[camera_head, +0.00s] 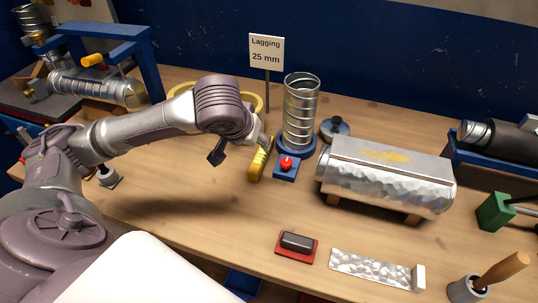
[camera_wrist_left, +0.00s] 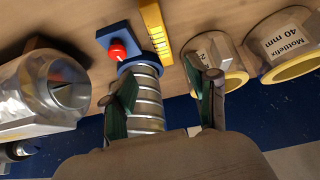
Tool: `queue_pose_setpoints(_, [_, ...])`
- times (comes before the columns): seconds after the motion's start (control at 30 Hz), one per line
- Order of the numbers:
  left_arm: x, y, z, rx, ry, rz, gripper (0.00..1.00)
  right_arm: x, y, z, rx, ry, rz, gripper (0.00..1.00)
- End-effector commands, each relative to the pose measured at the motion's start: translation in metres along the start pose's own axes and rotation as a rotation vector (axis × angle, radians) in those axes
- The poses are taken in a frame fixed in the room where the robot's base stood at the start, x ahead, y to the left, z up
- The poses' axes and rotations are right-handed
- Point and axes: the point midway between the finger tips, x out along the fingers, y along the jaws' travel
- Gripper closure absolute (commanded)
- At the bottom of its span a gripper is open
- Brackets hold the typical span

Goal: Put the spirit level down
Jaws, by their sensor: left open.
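The yellow spirit level (camera_head: 258,163) is on the wooden bench, just left of a blue box with a red button (camera_head: 286,165). In the left wrist view the level (camera_wrist_left: 156,30) lies beyond my fingertips, between their lines and beside the blue box. My left gripper (camera_head: 266,146) is at the level's far end in the head view, its fingers partly hidden by the wrist. In the left wrist view the gripper (camera_wrist_left: 167,85) is open, with a clear gap and nothing held between the fingers. My right gripper is not in view.
A spiral duct (camera_head: 299,110) stands on a blue base right behind the button box. A metal-clad cylinder (camera_head: 388,178) lies to the right on wooden supports. Insulation rings (camera_wrist_left: 281,42) stand near my fingers. The bench front left of the red-based block (camera_head: 297,242) is clear.

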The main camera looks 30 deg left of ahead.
Motion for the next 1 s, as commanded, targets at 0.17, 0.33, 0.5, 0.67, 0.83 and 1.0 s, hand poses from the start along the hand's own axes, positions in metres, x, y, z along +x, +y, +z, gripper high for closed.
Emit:
queue_pose_setpoints(0.17, [0.033, -0.001, 0.002, -0.002, -0.009, -0.003, 0.42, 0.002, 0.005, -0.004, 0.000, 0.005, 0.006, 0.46])
queue_pose_setpoints(0.33, [0.064, -0.001, 0.002, 0.000, -0.006, -0.002, 0.42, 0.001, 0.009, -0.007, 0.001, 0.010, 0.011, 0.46])
queue_pose_setpoints(0.5, [0.080, -0.001, 0.001, 0.000, -0.003, -0.001, 0.42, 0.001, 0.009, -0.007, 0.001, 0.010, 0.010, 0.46])
queue_pose_setpoints(0.67, [0.093, -0.002, 0.002, 0.000, -0.004, -0.003, 0.42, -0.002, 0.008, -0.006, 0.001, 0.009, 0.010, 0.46])
queue_pose_setpoints(0.83, [0.119, -0.004, 0.004, 0.001, -0.003, -0.001, 0.42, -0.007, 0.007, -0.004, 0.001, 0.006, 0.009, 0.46])
queue_pose_setpoints(1.0, [0.133, -0.004, 0.004, 0.002, -0.002, 0.000, 0.42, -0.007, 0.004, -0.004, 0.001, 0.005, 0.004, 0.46])
